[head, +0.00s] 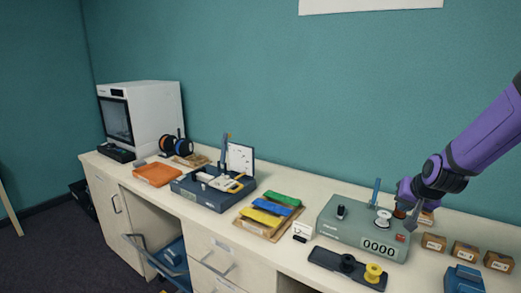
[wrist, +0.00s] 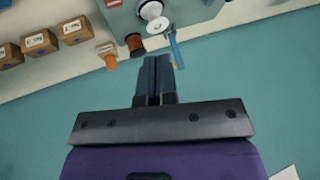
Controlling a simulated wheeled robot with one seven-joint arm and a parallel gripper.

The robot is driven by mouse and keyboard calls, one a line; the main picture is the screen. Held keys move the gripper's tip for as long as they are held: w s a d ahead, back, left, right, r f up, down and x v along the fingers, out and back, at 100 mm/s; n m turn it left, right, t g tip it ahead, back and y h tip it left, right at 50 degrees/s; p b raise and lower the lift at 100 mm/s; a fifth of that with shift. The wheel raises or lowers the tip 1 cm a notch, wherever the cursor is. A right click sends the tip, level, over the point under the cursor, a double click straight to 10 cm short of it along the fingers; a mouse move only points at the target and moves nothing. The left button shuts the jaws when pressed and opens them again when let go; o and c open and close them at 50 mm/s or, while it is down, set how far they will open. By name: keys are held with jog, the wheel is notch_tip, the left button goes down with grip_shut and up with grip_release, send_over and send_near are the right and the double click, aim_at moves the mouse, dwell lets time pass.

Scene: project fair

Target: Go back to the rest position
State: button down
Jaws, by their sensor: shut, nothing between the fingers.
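My gripper (wrist: 158,62) is shut and empty in the wrist view, its two dark fingers side by side over the teal wall. In the head view my purple arm comes in from the right, and the gripper (head: 413,220) is by the right end of the green-grey counter machine (head: 345,232). The machine has a display reading 0000 and a white spool (head: 383,218) on top. In the wrist view the white spool (wrist: 151,12), a brown spool (wrist: 135,44) and a blue post (wrist: 174,48) show just beyond the fingertips.
Several small cardboard boxes (head: 465,251) and a blue block (head: 464,280) stand right of the machine. A black holder (head: 346,266) with spools lies in front.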

jog(key=s+a+r+n+g+h, duration=0.1)
jog(key=s+a+r+n, duration=0.1)
jog(key=s+a+r, duration=0.35)
jog(key=s+a+r+n, duration=0.1)
jog(key=s+a+r, duration=0.2)
jog(key=s+r, duration=0.6)
jog(key=s+r+n, duration=0.1)
jog(key=s+r, duration=0.1)
jog(key=s, duration=0.5)
jog(key=s+a+r+n+y, duration=0.1)
jog(key=s+r, duration=0.1)
jog(key=s, duration=0.6)
jog(key=shift+a+r+g, duration=0.2)
jog(key=shift+r+g, duration=0.05)
jog(key=shift+g, duration=0.15)
jog(key=c, duration=1.8)
grip_release()
jog(key=shift+c, duration=0.2)
